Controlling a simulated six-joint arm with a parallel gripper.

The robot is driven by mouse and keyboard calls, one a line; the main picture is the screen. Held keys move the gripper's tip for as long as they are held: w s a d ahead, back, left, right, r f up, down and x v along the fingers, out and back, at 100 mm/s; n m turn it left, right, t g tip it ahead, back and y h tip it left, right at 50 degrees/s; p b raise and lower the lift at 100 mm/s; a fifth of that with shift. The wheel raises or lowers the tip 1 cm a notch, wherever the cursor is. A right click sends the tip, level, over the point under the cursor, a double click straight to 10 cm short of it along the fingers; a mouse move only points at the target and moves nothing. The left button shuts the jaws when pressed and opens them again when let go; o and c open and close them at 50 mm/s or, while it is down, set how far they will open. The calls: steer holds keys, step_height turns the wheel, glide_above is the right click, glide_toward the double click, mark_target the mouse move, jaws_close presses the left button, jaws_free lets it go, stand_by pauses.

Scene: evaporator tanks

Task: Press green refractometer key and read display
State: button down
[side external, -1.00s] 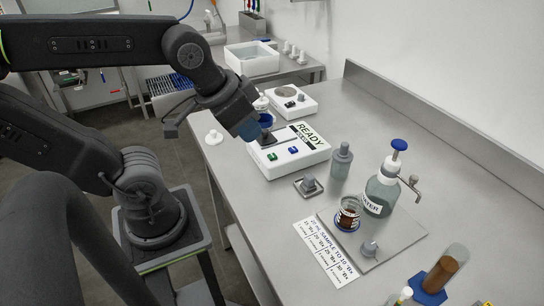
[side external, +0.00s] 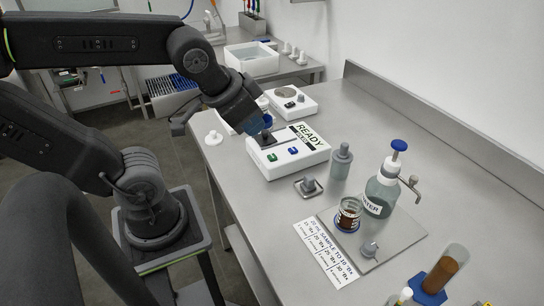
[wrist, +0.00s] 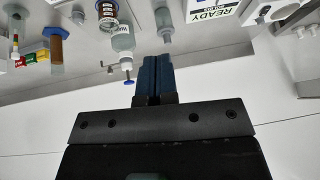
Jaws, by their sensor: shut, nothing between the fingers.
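The refractometer (side external: 297,162) is a white box on the steel bench, with a green key (side external: 272,157) and a blue key (side external: 293,150) on its front. Its display (side external: 310,134) reads READY in large letters, with a small dark line under it that I cannot read. The display also shows in the wrist view (wrist: 213,9), at the top right. My gripper (side external: 262,133) has blue fingers and is shut and empty. It is above the back left part of the refractometer, apart from the green key. In the wrist view the fingers (wrist: 155,70) are together.
A water bottle (side external: 381,194) and a small jar of brown liquid (side external: 349,213) stand on a tray to the right. A grey bottle (side external: 341,162) and a small grey weight-like piece (side external: 308,185) are close to the refractometer. A white device (side external: 293,103) is behind it.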

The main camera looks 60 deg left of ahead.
steer(key=w+a+r+m+t+y, duration=0.1)
steer(key=w+a+t+y, duration=0.3)
steer(key=w+a, duration=0.35)
steer(key=m+g+h, duration=0.2)
steer(key=m+h, duration=0.7)
steer(key=m, duration=0.4)
glide_above(271, 157)
step_height(271, 157, down, 8)
steer(key=shift+d+f, duration=0.1)
steer(key=shift+f, duration=0.1)
steer(key=shift+f, duration=4.3)
steer(key=shift+f, duration=0.15)
steer(key=shift+f, duration=0.3)
